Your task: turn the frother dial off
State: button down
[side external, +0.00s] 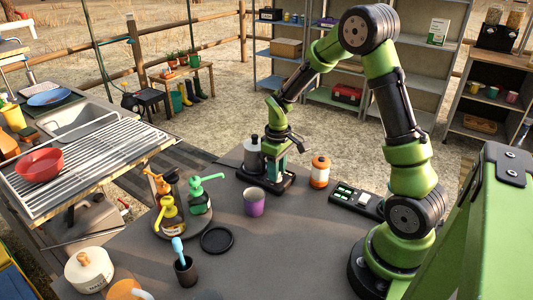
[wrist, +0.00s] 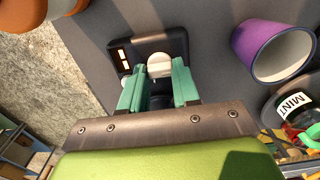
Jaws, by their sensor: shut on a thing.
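The frother's dark base (side external: 264,185) stands on the grey table in the side external view, with a grey pitcher-like part (side external: 253,156) on its left. In the wrist view the base (wrist: 176,38) carries a pale round dial (wrist: 160,63) and small lit marks at its left end. My gripper (wrist: 158,72) reaches over the base with its two green fingers on either side of the dial, shut on it. In the side external view my gripper (side external: 279,168) points down at the base; the dial is hidden there. I cannot read the dial's setting.
A purple cup (side external: 254,202) stands close in front of the frother. An orange-and-white jar (side external: 320,172) stands to its right, near a dark panel (side external: 356,200). Pump bottles (side external: 200,200) stand on a round tray at left. A black disc (side external: 217,240) lies on the table; the front middle is clear.

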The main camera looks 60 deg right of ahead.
dwell(0.4)
jog(key=c, duration=0.8)
grip_release()
jog(key=shift+r, duration=0.15)
notch_tip(320, 180, up, 17)
jog(key=shift+f, duration=0.15)
jog(key=s+a+r+m+t, duration=0.1)
jog(key=s+a+t, duration=0.1)
jog(key=s+a, duration=0.2)
jog(key=s+a+r+m+t+y, duration=0.1)
jog(key=s+a+t, duration=0.1)
jog(key=s+a, duration=0.2)
jog(key=s+a+r+m+t+y, duration=0.1)
jog(key=s+a+m+t, duration=0.1)
jog(key=a, duration=0.5)
jog(key=shift+s+a+r+t, duration=0.2)
jog(key=shift+s+t, duration=0.1)
jog(key=shift+s, duration=0.35)
jog(key=shift+s+a+r+t, duration=0.1)
jog(key=shift+s+r+t, duration=0.15)
jog(key=shift+s, duration=0.4)
